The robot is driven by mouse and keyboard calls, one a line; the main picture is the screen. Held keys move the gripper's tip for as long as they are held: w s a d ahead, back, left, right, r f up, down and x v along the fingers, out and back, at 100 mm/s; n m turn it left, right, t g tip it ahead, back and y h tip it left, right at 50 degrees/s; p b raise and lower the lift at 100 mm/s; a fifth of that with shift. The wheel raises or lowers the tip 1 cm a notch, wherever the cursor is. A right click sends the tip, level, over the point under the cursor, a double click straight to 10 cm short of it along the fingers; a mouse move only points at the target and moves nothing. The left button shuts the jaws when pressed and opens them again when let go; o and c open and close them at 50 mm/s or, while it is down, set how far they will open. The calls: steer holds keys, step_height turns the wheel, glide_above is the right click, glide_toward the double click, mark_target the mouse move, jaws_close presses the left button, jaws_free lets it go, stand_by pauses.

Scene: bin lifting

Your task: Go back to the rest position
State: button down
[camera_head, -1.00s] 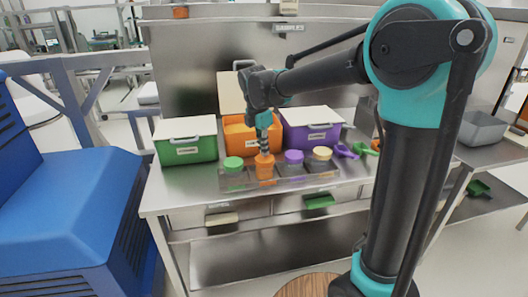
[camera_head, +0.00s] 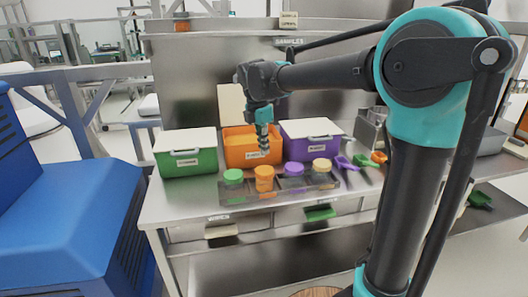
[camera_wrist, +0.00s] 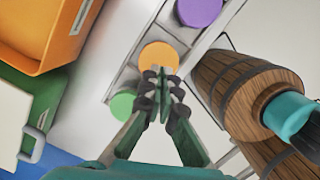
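My gripper (camera_head: 264,148) hangs from my arm, pointing down, above the row of jars and in front of the orange bin. In the wrist view its two fingers (camera_wrist: 163,82) come together with nothing visible held between them.
A green-lidded jar (camera_head: 233,178), purple-lidded jar (camera_head: 293,174) and yellow-lidded jar (camera_head: 322,170) share the rack. Green (camera_head: 187,162), orange (camera_head: 238,152) and purple (camera_head: 309,148) bins stand behind. Purple (camera_head: 344,162), green and orange scoops lie at right. Wooden barrel-like shapes (camera_wrist: 235,88) show in the wrist view.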

steer(key=shift+r, duration=0.25)
steer(key=d+f+m, duration=0.2)
steer(key=s+d+f+m, duration=0.1)
steer(key=d+m, duration=0.1)
steer(key=d, duration=0.1)
steer(key=s+d+f+m, duration=0.1)
steer(key=d+f+m, duration=0.1)
steer(key=d, duration=0.1)
steer(key=shift+s+d+f+m+y, duration=0.2)
steer(key=shift+s+f+m+y, duration=0.1)
steer(key=shift+f+y, duration=0.1)
steer(key=s+d+f+m+t, duration=0.3)
steer(key=s+d+f+m, duration=1.2)
steer(key=m, duration=0.4)
steer(key=shift+s+d+f+y, duration=0.3)
steer(key=shift+s+f, duration=0.2)
steer(key=shift+s, duration=0.25)
steer(key=shift+a, duration=0.15)
